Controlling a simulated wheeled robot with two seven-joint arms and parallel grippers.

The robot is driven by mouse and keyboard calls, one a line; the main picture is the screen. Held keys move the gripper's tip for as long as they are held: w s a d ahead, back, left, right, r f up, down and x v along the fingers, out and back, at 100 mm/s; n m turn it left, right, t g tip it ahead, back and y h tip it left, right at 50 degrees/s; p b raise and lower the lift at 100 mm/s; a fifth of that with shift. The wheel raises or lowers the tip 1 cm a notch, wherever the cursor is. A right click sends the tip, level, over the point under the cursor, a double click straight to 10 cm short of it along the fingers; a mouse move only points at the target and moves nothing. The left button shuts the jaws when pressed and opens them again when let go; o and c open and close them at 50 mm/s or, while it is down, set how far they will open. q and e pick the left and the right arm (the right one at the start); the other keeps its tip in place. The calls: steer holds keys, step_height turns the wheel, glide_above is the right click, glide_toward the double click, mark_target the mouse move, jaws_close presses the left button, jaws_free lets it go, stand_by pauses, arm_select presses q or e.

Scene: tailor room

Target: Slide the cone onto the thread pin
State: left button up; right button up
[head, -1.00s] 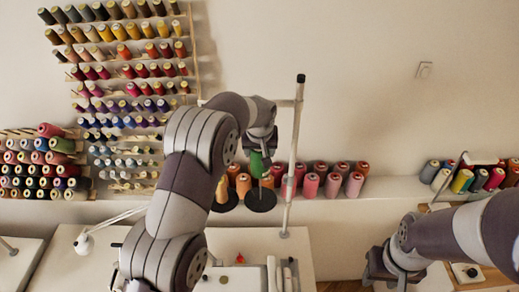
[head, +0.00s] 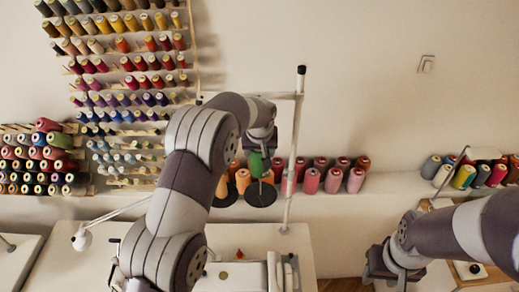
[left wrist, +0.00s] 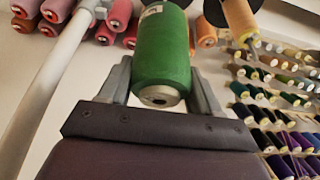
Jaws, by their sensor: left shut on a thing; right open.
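A green thread cone (head: 256,164) is held in my left gripper (head: 262,150), above the black disc (head: 261,195) of the thread stand. In the left wrist view the green cone (left wrist: 163,50) sits between the two fingers of the left gripper (left wrist: 162,85), its pale hollow end facing the camera. The thin thread pin (head: 260,181) is faintly visible between the cone and the disc. I cannot tell whether the pin tip is inside the cone. My right gripper (head: 393,268) is open and empty at the lower right.
The white stand pole (head: 293,150) rises just right of the cone. A second black disc (head: 225,196) with an orange cone is close at left. Pink and red cones (head: 312,181) line the shelf behind. Thread racks (head: 125,75) cover the wall at left.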

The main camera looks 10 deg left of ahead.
arm_select(q)
steer(key=shift+f+b, duration=3.75)
steer(key=shift+f, duration=1.35)
steer(key=o, duration=1.3)
steer(key=shift+r, duration=0.1)
